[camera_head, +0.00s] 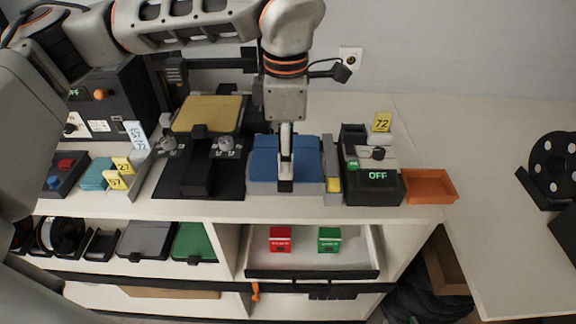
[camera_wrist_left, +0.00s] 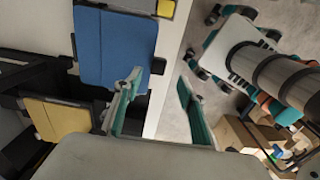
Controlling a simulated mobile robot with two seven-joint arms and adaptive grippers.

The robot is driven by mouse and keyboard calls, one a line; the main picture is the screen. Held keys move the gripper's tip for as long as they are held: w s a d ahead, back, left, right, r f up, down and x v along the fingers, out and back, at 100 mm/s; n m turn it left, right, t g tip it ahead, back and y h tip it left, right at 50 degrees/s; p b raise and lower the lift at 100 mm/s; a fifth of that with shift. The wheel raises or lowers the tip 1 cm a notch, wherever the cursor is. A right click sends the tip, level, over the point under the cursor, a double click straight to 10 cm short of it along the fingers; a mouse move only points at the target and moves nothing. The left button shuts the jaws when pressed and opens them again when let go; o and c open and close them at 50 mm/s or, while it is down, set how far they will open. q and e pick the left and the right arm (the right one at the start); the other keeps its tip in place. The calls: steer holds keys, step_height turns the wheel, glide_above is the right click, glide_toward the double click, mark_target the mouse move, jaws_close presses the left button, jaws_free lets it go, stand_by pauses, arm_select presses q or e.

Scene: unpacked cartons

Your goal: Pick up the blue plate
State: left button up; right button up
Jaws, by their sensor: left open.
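The blue plate (camera_head: 263,158) lies flat on a grey holder (camera_head: 258,188) near the front edge of the worktop. My left gripper (camera_head: 286,184) points down in front of the plate and hides a strip of its middle. In the left wrist view, the blue plate (camera_wrist_left: 116,48) is at upper left. The two teal-lined fingers of my left gripper (camera_wrist_left: 158,95) are spread apart with nothing between them. One finger is on the plate's side and the other is over the floor past the worktop edge. My right gripper does not show.
A device with a yellow plate (camera_head: 208,114) stands left of the holder. A black box marked OFF (camera_head: 372,188) and an orange tray (camera_head: 430,186) stand to the right. A shelf below holds a red box (camera_head: 281,240) and a green box (camera_head: 329,240).

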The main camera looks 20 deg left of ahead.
mark_target(285, 181)
arm_select(q)
step_height(285, 181, down, 7)
steer(key=shift+w+a+r, duration=0.1)
steer(key=shift+a+r, duration=0.05)
steer(key=shift+r, duration=0.05)
jaws_close()
